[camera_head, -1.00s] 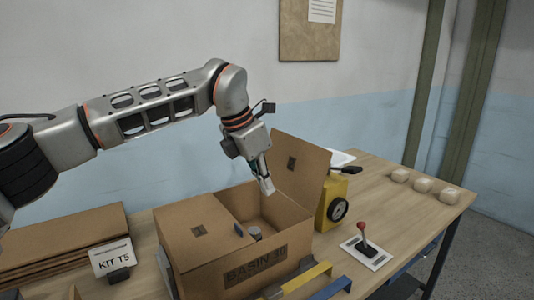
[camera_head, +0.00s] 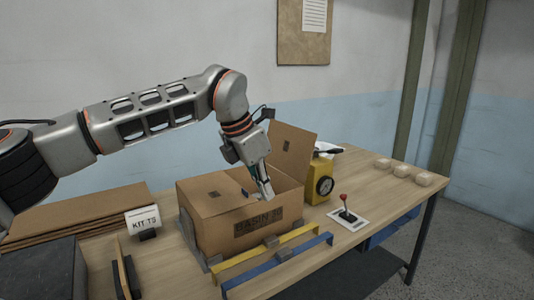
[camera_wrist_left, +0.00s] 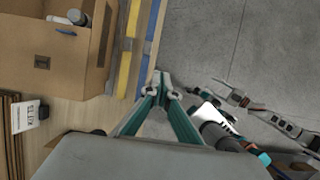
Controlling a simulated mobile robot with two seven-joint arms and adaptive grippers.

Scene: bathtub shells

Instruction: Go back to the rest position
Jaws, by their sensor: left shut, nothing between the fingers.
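My left gripper (camera_head: 267,190) is shut and empty. In the head view its fingertips overlap the right part of the cardboard box (camera_head: 216,240). In the wrist view the shut fingers (camera_wrist_left: 164,82) point past the table edge at the floor, apart from the box (camera_wrist_left: 92,65), which stands at upper left. The box's left flap lies mostly over its opening and its right flap (camera_head: 292,148) stands up. A grey cylinder (camera_wrist_left: 76,17) shows inside it in the wrist view.
A yellow bar (camera_head: 265,250) and a blue bar (camera_head: 277,264) lie along the front of the box. A yellow device (camera_head: 318,182), a red-knobbed lever (camera_head: 345,212) and several pale shells (camera_head: 403,170) stand right. The KIT T5 card (camera_head: 142,219) stands left.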

